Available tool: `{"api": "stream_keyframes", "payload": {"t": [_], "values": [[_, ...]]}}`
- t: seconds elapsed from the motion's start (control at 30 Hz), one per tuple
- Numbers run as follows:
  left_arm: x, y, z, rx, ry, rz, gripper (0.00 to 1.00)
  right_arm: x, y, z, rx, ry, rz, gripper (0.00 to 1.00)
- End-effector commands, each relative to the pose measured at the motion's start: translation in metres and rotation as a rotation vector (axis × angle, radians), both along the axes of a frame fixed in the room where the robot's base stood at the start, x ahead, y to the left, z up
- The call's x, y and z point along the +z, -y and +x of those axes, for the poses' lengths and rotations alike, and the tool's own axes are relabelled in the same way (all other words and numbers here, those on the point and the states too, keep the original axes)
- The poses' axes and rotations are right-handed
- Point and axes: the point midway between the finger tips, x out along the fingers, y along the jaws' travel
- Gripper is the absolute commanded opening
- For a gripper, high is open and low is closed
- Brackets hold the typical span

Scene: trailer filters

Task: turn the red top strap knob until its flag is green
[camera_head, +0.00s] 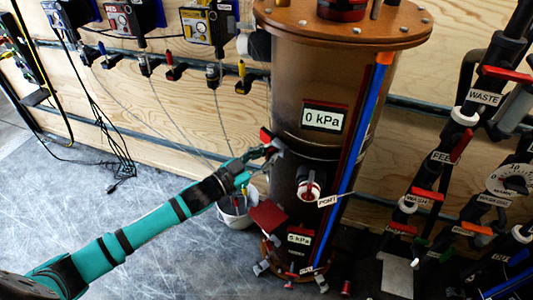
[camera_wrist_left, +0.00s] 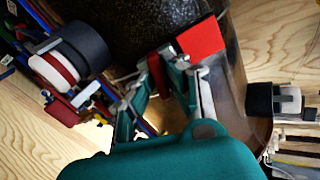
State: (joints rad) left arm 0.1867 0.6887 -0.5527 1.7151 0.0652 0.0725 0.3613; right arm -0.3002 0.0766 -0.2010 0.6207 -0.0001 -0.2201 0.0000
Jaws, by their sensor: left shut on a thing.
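The filter tank (camera_head: 300,85) is a tall brown cylinder with a dark strap around its middle. At the strap's left side is the top strap knob, with a red flag (camera_head: 265,135) beside it. My left gripper (camera_head: 271,149) reaches the knob from the left. In the left wrist view the flag (camera_wrist_left: 201,40) shows bright red, with no green visible. There the fingers of my left gripper (camera_wrist_left: 168,78) are shut on the dark red knob (camera_wrist_left: 157,76), which they partly hide. My right gripper is not in view.
A white port (camera_head: 308,189) and pressure displays (camera_head: 323,118) are on the tank's front. Labelled pipes and valves (camera_head: 464,116) crowd the right. A white bucket (camera_head: 237,212) stands behind my left forearm. Bare floor (camera_head: 190,250) lies at lower left.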

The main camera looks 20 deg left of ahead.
Motion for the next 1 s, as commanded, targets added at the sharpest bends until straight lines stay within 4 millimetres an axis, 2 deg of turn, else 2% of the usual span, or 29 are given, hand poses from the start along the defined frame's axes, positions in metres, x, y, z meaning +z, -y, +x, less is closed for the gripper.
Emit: {"api": "stream_keyframes", "payload": {"t": [0.33,0.8,0.83,1.0], "values": [[-0.001,0.0003,-0.0004,0.0,0.07,0.116,0.0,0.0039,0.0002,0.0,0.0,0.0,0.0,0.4],[-0.0015,0.0003,-0.0005,0.0,0.079,0.131,0.0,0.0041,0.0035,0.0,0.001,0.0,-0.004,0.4],[-0.0015,0.0003,-0.0005,0.0,0.079,0.131,0.14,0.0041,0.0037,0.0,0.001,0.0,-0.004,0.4],[-0.0011,0.0003,-0.0004,0.0,0.079,0.131,0.35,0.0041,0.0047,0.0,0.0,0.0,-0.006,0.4]]}}
